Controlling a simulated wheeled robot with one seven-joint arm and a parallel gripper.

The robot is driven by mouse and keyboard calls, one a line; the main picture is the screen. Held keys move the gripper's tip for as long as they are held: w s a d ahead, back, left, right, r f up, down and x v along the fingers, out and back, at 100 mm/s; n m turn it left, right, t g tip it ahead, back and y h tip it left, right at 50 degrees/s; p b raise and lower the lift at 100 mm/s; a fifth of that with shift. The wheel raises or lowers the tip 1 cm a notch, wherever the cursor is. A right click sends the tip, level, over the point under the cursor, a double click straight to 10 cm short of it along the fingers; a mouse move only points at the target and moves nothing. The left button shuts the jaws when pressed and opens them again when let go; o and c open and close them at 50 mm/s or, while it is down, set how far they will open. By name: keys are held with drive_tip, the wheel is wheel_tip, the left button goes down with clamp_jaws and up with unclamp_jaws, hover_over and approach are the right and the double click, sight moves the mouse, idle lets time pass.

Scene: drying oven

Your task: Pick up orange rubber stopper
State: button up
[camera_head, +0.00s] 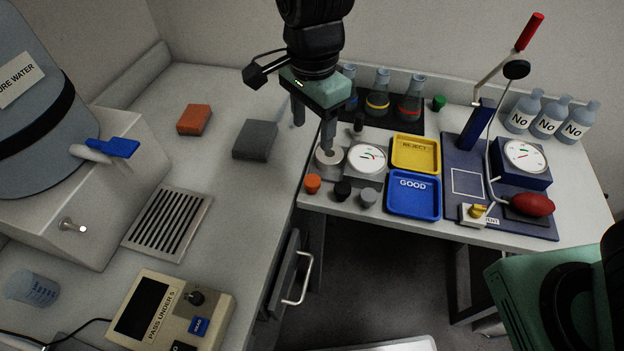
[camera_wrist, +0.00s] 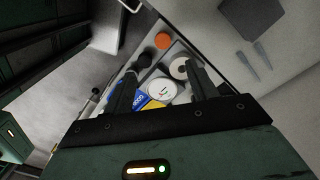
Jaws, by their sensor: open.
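The orange rubber stopper (camera_head: 312,183) stands on the table at its front left corner, left of the black stopper (camera_head: 342,190) and the grey stopper (camera_head: 368,196). In the wrist view the orange stopper (camera_wrist: 163,41) shows beyond the fingertips, near the table edge. My gripper (camera_head: 312,133) is open and empty, pointing down above and behind the stopper, apart from it. In the wrist view the two fingers (camera_wrist: 160,72) are spread wide, with the white dial (camera_wrist: 161,90) seen between them.
A round pale fixture (camera_head: 329,160) and a dial gauge (camera_head: 366,162) stand just behind the stoppers. The yellow REJECT tray (camera_head: 437,172) and blue GOOD tray (camera_head: 440,202) lie to the right. Flasks (camera_head: 411,103) stand behind. A grey block (camera_head: 255,140) is on the left counter.

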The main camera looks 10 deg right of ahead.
hover_over(313, 180)
wheel_tip(313, 180, down, 11)
drive_tip(key=shift+w+r+p, duration=0.15)
drive_tip(key=shift+p, duration=0.15)
drive_tip(key=shift+f+p, duration=0.6)
drive_tip(key=shift+f, duration=2.65)
drive_tip(key=c, duration=1)
